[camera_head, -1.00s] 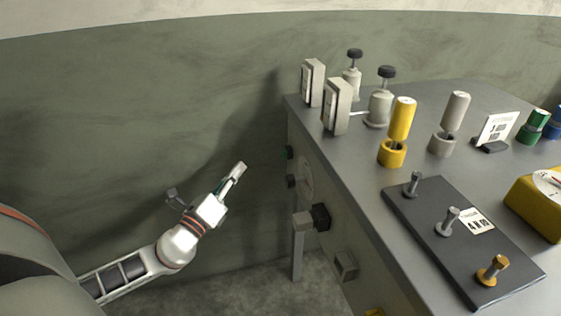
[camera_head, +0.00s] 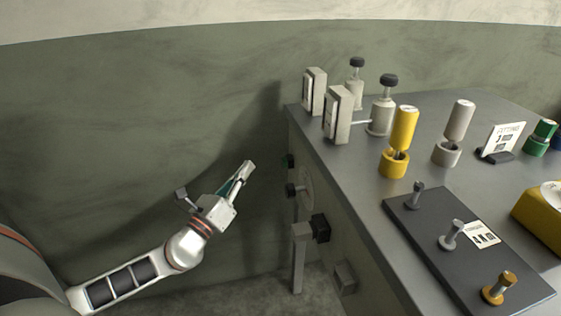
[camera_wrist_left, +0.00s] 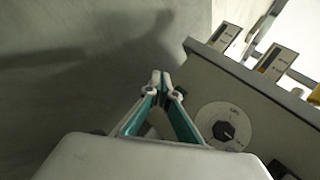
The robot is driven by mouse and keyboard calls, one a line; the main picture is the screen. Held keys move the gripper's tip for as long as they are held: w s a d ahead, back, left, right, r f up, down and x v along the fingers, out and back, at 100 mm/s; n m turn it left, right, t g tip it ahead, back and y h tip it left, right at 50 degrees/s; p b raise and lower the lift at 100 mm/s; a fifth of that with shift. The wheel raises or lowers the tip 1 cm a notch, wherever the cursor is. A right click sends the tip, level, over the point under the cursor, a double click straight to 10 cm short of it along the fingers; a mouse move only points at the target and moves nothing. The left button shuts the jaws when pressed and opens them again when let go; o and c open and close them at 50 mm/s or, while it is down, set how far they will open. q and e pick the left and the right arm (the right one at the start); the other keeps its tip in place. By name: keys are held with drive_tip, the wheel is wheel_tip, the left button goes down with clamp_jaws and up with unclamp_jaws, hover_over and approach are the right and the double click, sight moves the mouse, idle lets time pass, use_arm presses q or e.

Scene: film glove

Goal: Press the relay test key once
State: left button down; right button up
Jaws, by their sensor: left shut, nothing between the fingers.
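My left gripper (camera_head: 249,166) is shut and empty, in the air left of the grey bench's side panel; it also shows in the left wrist view (camera_wrist_left: 160,77). Its tips are apart from the panel in the head view. I cannot tell for certain which control is the relay test key. The panel carries a small dark knob (camera_head: 290,161), a black knob on a round dial (camera_head: 291,190) and a black block (camera_head: 320,228). The dial (camera_wrist_left: 224,115) is right of the fingers in the wrist view. My right gripper is not in view.
The bench top (camera_head: 350,170) holds two upright grey boxes (camera_head: 338,113), black-capped plungers (camera_head: 388,80), a yellow post (camera_head: 404,128), a grey post (camera_head: 458,122) and a dark plate with pegs (camera_head: 425,240). The green wall (camera_head: 130,110) is behind. Open space lies left of the bench.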

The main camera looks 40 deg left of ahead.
sight(284, 162)
use_arm(q)
drive_tip(key=w+d, duration=0.4)
drive_tip(key=shift+w+p, duration=0.3)
drive_tip(key=shift+w, duration=0.05)
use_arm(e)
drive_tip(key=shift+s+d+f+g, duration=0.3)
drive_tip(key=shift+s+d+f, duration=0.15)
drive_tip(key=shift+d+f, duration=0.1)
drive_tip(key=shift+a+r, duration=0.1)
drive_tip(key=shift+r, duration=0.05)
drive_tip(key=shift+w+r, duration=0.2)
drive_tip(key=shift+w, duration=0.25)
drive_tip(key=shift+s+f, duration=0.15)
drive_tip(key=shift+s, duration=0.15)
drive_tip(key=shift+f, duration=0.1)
